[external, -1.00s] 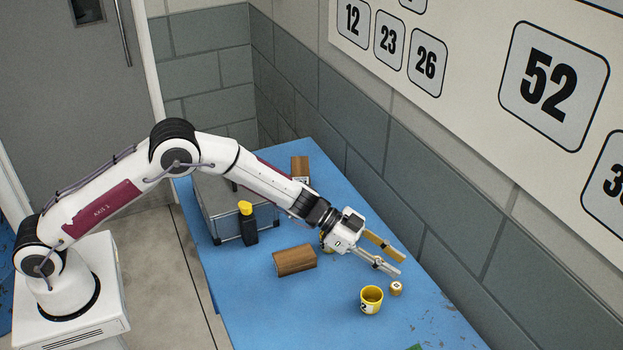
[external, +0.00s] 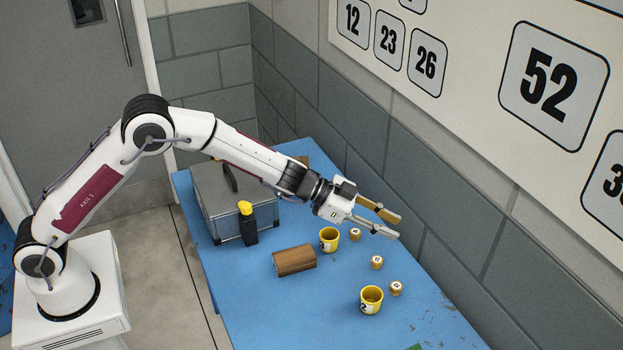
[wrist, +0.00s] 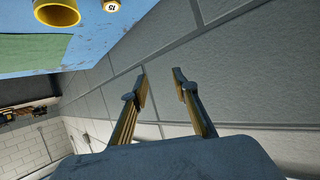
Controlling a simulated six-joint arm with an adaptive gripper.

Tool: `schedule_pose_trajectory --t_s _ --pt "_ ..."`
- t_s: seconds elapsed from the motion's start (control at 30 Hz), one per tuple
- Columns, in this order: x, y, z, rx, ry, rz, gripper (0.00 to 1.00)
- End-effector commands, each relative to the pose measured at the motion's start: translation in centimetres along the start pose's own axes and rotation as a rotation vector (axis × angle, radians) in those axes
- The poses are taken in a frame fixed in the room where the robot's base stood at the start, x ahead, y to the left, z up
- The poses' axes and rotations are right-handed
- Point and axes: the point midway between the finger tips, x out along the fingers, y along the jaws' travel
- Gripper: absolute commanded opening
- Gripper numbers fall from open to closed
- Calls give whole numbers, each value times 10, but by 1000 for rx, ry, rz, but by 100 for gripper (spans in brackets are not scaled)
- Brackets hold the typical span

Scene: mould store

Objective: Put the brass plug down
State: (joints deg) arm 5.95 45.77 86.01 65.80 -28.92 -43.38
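Three small brass plugs with pale numbered tops stand apart on the blue table in the external view: one at the back (external: 355,235), one in the middle (external: 377,262) and one at the front (external: 396,288). Which one the task means I cannot tell. My gripper (external: 389,225) is open and empty, raised above the table near the wall. In the wrist view its fingers (wrist: 162,80) are apart with only wall between them. One plug (wrist: 111,5) shows at that view's top edge.
Two yellow numbered cups stand near the plugs, one behind (external: 329,239) and one in front (external: 371,300). A wooden block (external: 294,260), a black bottle with yellow cap (external: 248,225) and a grey case (external: 212,205) are to the left. The block wall (external: 440,210) runs close on the right.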

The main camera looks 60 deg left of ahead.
Motion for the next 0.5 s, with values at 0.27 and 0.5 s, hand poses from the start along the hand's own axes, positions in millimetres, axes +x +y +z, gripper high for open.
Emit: schedule_pose_trajectory --t_s 0.27,0.5 --pt "-66 -38 -40 -14 -27 -172 29" --pt "-128 -60 -60 -41 -68 -300 29"
